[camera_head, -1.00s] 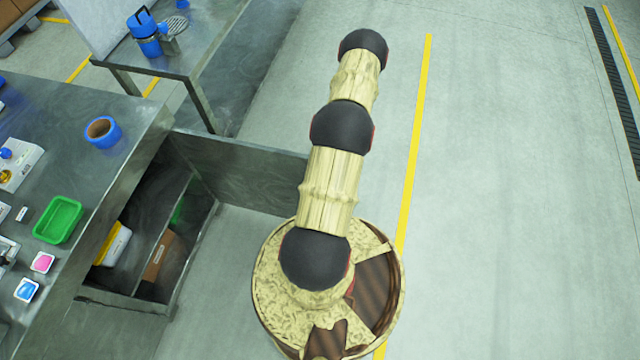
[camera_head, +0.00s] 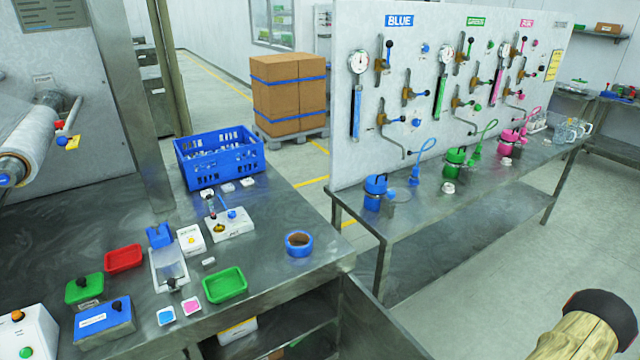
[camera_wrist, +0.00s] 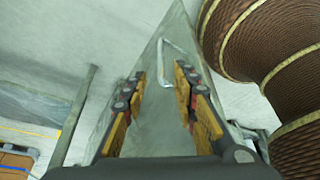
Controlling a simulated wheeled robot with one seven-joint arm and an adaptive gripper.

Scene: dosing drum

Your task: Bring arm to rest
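My gripper (camera_wrist: 160,105) shows in the wrist view with its two yellow-padded fingers apart and nothing between them. Pale floor, a grey metal surface and a thin bent metal rod lie beyond the fingers. In the head view, only part of my arm (camera_head: 590,330) shows at the bottom right corner; the gripper is out of that frame. My brown ribbed arm link (camera_wrist: 265,70) fills the right of the wrist view.
A steel workbench (camera_head: 290,215) at left holds a blue crate (camera_head: 218,158), a green tray (camera_head: 225,285), a red tray (camera_head: 124,259) and blue tape (camera_head: 299,244). A panel with gauges and valves (camera_head: 455,90) stands behind a second bench (camera_head: 430,215). Floor at right is clear.

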